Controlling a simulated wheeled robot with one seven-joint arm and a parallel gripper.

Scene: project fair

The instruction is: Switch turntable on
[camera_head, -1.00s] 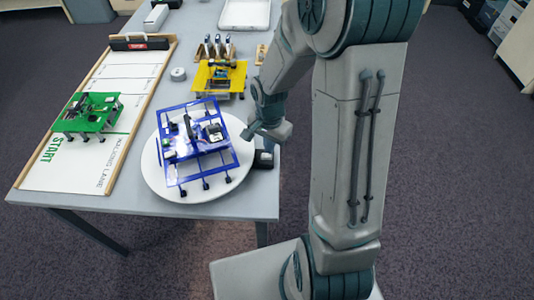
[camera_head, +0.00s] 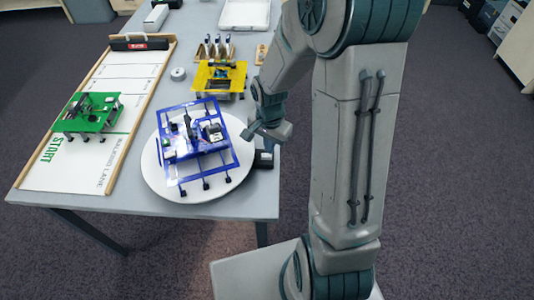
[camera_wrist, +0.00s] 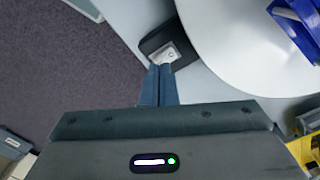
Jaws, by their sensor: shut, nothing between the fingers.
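The turntable (camera_head: 151,168) is a round white disc at the near right corner of the table, with a blue legged model (camera_head: 196,142) on it. Its black switch box (camera_head: 264,159) sits beside the disc at the table's right edge. In the wrist view the box (camera_wrist: 150,42) carries a pale rocker switch (camera_wrist: 169,54), partly hidden by my fingers. My gripper (camera_wrist: 160,69) is shut and empty, its tips over the near edge of the switch; I cannot tell whether they touch it. In the head view my gripper (camera_head: 247,134) is just above and left of the box.
A yellow model (camera_head: 219,77) stands behind the turntable. A green model (camera_head: 88,113) stands on the walking lane board (camera_head: 120,95) at left. A small white roll (camera_head: 178,74) and a white tray (camera_head: 245,13) are farther back. Open floor lies right of the table.

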